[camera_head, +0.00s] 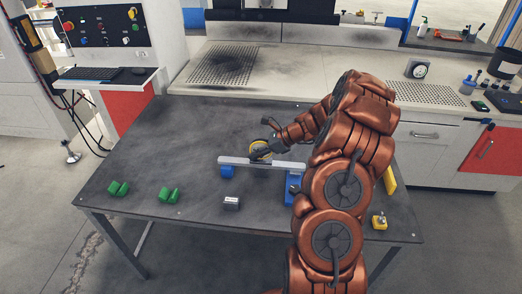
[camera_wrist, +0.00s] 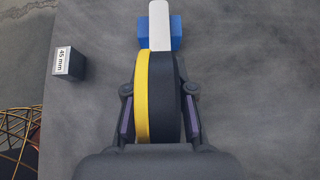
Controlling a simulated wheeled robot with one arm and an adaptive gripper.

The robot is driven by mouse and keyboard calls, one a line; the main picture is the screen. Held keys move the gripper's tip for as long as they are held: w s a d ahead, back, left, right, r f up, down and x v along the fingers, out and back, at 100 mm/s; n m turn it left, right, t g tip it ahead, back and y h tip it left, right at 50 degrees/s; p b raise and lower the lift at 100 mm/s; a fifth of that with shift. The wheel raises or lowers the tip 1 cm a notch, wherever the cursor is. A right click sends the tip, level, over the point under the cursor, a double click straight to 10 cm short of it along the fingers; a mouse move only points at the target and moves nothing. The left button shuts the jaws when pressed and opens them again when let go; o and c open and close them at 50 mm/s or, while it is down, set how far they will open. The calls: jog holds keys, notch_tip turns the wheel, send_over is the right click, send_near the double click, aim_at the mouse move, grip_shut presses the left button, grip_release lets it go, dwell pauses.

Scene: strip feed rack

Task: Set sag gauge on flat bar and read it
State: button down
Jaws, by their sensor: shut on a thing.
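The sag gauge (camera_head: 261,147), a round yellow and black disc, is at the middle of the flat bar (camera_head: 236,162). My gripper (camera_head: 268,147) is shut on it. In the wrist view, the gauge (camera_wrist: 142,98) stands edge-on between the fingers of my gripper (camera_wrist: 160,92), in line with the bar (camera_wrist: 159,24). The pale bar lies across a blue support (camera_head: 227,172) at left and another blue support (camera_head: 293,187) at right, partly behind my arm. I cannot tell whether the gauge touches the bar. Its dial face is not readable.
A grey block (camera_head: 231,203) stands in front of the bar; in the wrist view the block (camera_wrist: 69,63) reads "45 mm". Two green blocks (camera_head: 118,188) (camera_head: 168,195) sit at front left. A small yellow item (camera_head: 379,222) is at front right. The table's (camera_head: 150,140) back left is clear.

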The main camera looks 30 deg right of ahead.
dwell(0.3)
jog(key=c, duration=0.9)
grip_release()
jog(key=v, duration=1.2)
jog(key=s+a+r+n+g, duration=0.2)
jog(key=s+a+r+n, duration=0.15)
jog(key=a, duration=0.45)
jog(key=s+a+r+n+g+h, duration=0.1)
jog(key=s+a+r+n+g, duration=0.1)
jog(key=a+n, duration=0.5)
jog(key=s+a+r+n+g, duration=0.2)
jog(key=s+a+r, duration=0.1)
jog(key=a, duration=0.7)
jog(key=s+a+r+n+g+h+p, duration=0.1)
jog(key=s+a+n+h, duration=0.1)
jog(key=s+a+n, duration=0.3)
jog(key=s+a+n+g+h, duration=0.1)
jog(key=s+n+g+h, duration=0.15)
jog(key=s, duration=0.55)
jog(key=s+d+n+h, duration=0.1)
jog(key=s+n+h, duration=0.1)
jog(key=s+n, duration=0.4)
jog(key=s, duration=0.5)
jog(key=shift+d+f+t, duration=0.35)
jog(key=shift+d, duration=0.05)
